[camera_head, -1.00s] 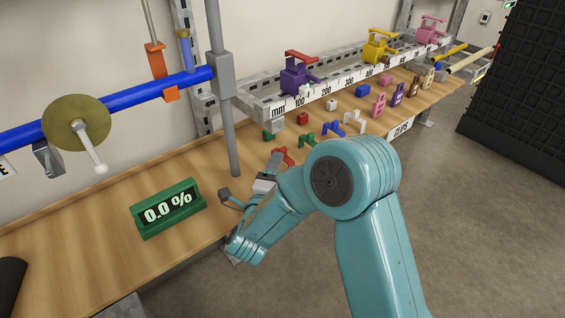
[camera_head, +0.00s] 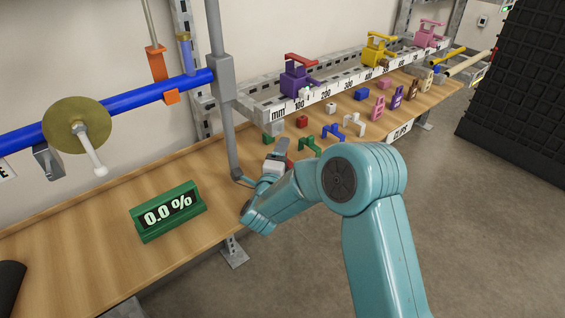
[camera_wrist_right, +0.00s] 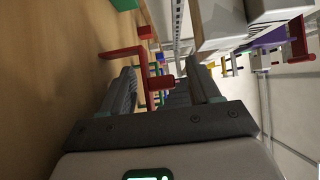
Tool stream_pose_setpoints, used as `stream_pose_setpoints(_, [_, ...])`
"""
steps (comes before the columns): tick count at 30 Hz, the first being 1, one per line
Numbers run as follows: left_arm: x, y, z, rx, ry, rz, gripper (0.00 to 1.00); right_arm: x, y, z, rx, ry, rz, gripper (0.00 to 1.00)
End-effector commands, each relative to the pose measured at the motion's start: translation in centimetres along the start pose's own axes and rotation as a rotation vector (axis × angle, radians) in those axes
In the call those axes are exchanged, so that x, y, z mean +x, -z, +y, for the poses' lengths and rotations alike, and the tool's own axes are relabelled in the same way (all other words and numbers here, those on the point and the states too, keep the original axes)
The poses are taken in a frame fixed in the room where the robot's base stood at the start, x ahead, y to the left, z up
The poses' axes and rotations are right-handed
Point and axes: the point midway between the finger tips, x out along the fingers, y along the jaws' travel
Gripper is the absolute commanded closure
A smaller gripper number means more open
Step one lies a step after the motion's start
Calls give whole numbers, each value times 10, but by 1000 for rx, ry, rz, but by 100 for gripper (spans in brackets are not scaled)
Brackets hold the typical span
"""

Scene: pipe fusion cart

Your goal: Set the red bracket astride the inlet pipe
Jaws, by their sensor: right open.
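The red bracket (camera_wrist_right: 143,66) shows in the right wrist view, ahead of and partly between the jaws of my right gripper (camera_wrist_right: 165,78). One red part reaches into the gap, and the fingers stand apart with no clear grip on it. In the head view my right gripper (camera_head: 282,150) is low over the bench and covers most of the bracket; only a bit of red shows beside the fingers. The blue pipe (camera_head: 130,102), which I take for the inlet pipe, runs across the upper left. My left gripper is not in view.
A grey post (camera_head: 227,130) stands close left of my right gripper. Green (camera_head: 308,146), blue (camera_head: 334,131) and white (camera_head: 355,123) brackets lie to the right on the bench (camera_head: 85,235). A green 0.0 % display (camera_head: 168,211) stands in front. A ruler rail (camera_head: 345,82) carries coloured valves behind.

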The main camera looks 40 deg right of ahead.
Motion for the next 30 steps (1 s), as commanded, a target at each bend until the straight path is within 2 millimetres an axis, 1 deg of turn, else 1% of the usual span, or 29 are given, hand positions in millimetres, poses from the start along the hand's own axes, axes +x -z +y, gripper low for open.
stream_pose_setpoints(3, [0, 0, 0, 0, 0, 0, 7, 0, 0, 0, 0, 0, 0, 38])
stream_pose_setpoints(4, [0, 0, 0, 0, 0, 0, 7, 0, 0, 0, 0, 0, 0, 42])
stream_pose_setpoints(5, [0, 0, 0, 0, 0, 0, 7, 0, 0, 0, 0, 0, 0, 51])
stream_pose_setpoints(6, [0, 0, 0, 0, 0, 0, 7, 0, 0, 0, 0, 0, 0, 64])
stream_pose_setpoints(8, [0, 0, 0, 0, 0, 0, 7, 0, 0, 0, 0, 0, 0, 84])
stream_pose_setpoints(9, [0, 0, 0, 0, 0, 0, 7, 0, 0, 0, 0, 0, 0, 89])
stream_pose_setpoints(17, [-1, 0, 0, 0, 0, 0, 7, 0, 0, -2, 0, 1, 0, 89])
stream_pose_setpoints(27, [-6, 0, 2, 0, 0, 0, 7, -1, 0, -20, 1, 1, 0, 89])
stream_pose_setpoints(30, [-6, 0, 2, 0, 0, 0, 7, -1, 0, -21, 0, 1, 0, 89])
